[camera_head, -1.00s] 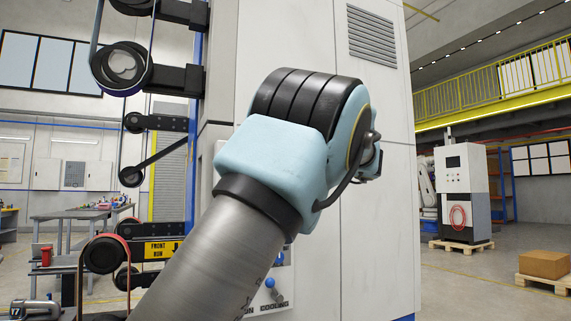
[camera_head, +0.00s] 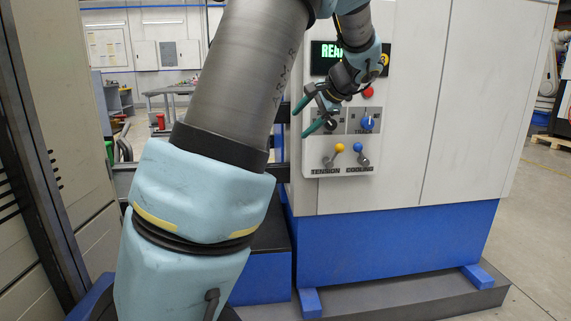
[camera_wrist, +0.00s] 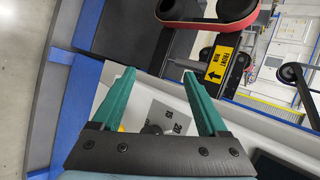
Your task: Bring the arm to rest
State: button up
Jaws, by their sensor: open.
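My gripper (camera_head: 312,115) is in front of the control panel on the white machine cabinet in the head view, its green fingers pointing down and left. In the wrist view my gripper (camera_wrist: 162,95) is open, its two green fingers spread wide with nothing between them. My arm is bent, coming down across the left and middle of the head view. Part of the panel is hidden behind the wrist and fingers.
The panel (camera_head: 322,168) carries a red button (camera_head: 368,92), a blue knob (camera_head: 368,123), and yellow (camera_head: 339,147) and blue (camera_head: 358,147) ball levers. A lit green display (camera_head: 328,50) is partly covered. A belt roller (camera_wrist: 208,10) and yellow sign (camera_wrist: 220,64) show in the wrist view.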

jog(key=s+a+f+n+g+h, duration=0.3)
jog(key=s+a+f+n, duration=0.25)
jog(key=s+f, duration=0.6)
jog(key=s+a+f+n+g+h, duration=0.35)
jog(key=s+a+f+n, duration=0.35)
jog(key=s, duration=0.7)
notch_tip(320, 180, up, 12)
jog(key=m+p, duration=0.2)
jog(key=p, duration=1.1)
jog(key=shift+d+r+t, duration=0.25)
jog(key=shift+d+t, duration=0.05)
jog(key=shift+t, duration=0.05)
